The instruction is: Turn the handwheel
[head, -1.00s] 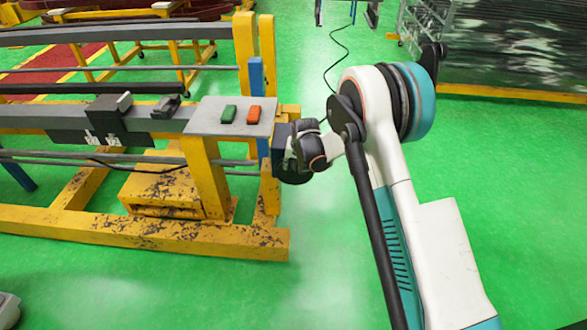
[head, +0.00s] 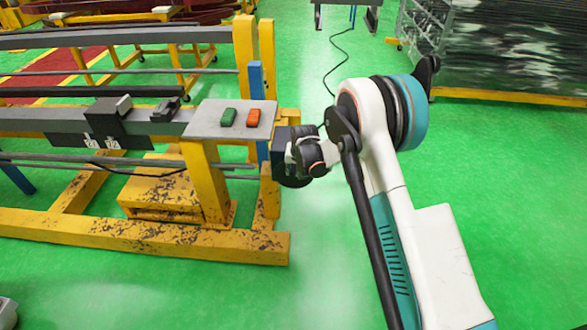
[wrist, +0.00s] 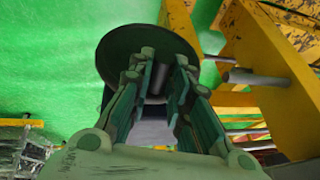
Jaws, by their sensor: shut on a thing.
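The handwheel (wrist: 140,36) is a dark round disc at the upper middle of the wrist view. In the head view only part of the dark handwheel (head: 291,181) shows at the right end of the yellow frame, behind my wrist. My gripper (wrist: 160,72) reaches up to the wheel's face, with a finger on each side of a grey part at its middle. It is shut on the handwheel. In the head view my gripper (head: 296,153) is small and mostly hidden by my own wrist, so the exact contact is not clear there.
A grey panel with a green button (head: 228,117) and a red-orange button (head: 253,118) sits close left of my gripper. The yellow frame (head: 150,238) fills the left side. Green floor lies open below and right. A dark rack (head: 510,45) stands at the back right.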

